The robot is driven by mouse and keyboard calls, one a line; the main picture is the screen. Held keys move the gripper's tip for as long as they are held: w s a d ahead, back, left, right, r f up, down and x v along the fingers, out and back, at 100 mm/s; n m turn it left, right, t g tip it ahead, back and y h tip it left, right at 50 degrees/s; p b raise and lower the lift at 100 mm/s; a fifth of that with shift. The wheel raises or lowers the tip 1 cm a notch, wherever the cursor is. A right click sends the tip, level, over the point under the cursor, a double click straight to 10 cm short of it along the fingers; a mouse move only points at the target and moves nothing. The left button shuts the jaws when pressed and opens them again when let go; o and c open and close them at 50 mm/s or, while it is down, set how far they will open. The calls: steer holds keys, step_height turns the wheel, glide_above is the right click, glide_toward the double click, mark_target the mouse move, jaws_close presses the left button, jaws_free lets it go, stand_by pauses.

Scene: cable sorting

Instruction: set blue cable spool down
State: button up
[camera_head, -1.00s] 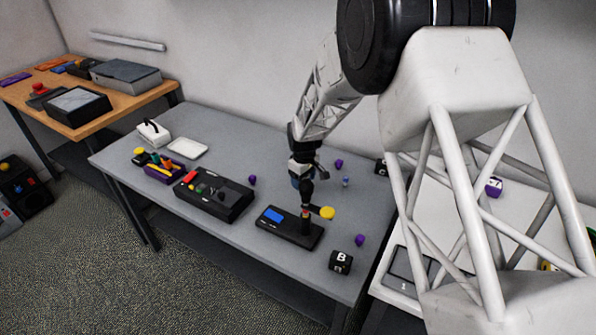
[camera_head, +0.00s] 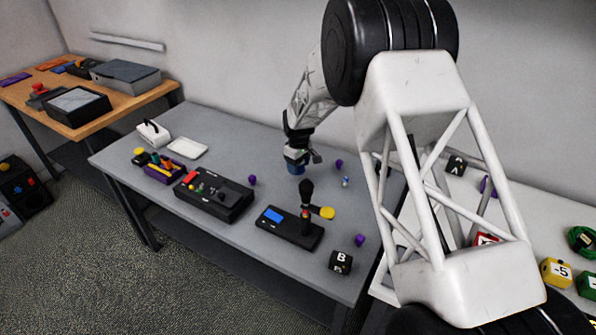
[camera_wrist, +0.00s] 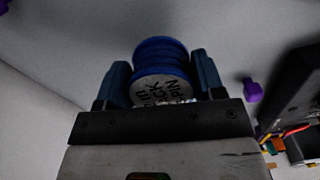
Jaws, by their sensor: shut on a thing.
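The blue cable spool (camera_wrist: 161,71) sits between the two fingers of my gripper (camera_wrist: 163,85) in the wrist view. Its pale end face with dark lettering points toward the camera. In the head view my gripper (camera_head: 296,160) is low at the back of the grey table (camera_head: 225,140), with the blue spool (camera_head: 295,168) at its tip. I cannot tell whether the spool touches the tabletop.
A black box with a joystick and blue screen (camera_head: 290,228) stands in front of my gripper. A black control box (camera_head: 215,193) is to the left. Small purple pieces (camera_head: 339,164) lie nearby. A white tray (camera_head: 187,148) is at the far left.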

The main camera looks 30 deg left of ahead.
steer(key=shift+w+a, duration=0.25)
steer(key=shift+w, duration=0.05)
steer(key=shift+f, duration=1.75)
steer(key=shift+f, duration=0.2)
steer(key=o, duration=1)
step_height(320, 180, up, 12)
steer(key=shift+r, duration=0.15)
